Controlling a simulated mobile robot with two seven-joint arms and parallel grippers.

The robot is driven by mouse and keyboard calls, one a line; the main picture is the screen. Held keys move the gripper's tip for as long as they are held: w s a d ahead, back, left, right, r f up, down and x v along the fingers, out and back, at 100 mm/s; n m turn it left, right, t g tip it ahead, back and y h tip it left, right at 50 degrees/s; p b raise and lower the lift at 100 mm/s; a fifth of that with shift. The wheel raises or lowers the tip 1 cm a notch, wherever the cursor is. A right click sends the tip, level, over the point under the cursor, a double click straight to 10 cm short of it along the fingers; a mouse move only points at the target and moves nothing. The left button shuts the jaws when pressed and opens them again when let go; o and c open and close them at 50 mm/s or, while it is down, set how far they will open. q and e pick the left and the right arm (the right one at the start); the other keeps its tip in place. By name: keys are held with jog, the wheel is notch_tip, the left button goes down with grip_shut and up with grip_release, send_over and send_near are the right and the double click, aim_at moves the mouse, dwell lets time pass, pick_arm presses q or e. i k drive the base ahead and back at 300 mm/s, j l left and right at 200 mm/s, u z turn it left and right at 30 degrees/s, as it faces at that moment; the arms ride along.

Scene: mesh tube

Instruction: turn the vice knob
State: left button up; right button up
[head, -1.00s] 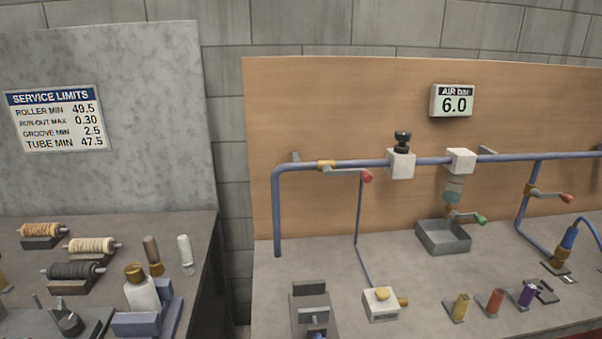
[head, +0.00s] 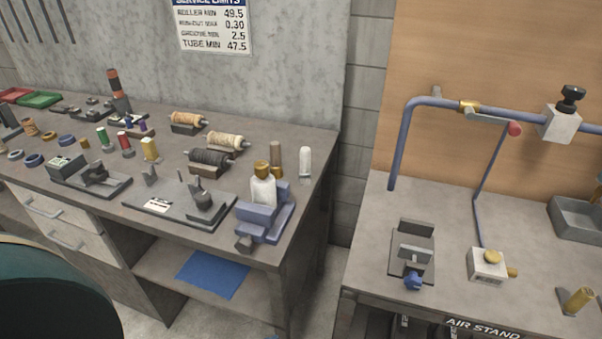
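A small grey vice (head: 412,248) with two upright jaws stands on the right bench, near its front left corner. A blue knob (head: 413,281) sits at its front end, close to the bench edge. The gap between the jaws looks empty. A white bottle with a brass cap (head: 263,188) stands at this fixture. Neither of my grippers is in view.
Blue pipe (head: 396,150) runs above the right bench (head: 372,215). A gap separates the benches. Rollers (head: 209,160) and fixtures crowd the left bench. A dark teal rounded object (head: 50,290) fills the lower left.

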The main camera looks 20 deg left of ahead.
aim_at(245, 246)
jog(key=j+u, duration=0.1)
jog(key=u, duration=1.1)
jog(key=i+l, duration=0.05)
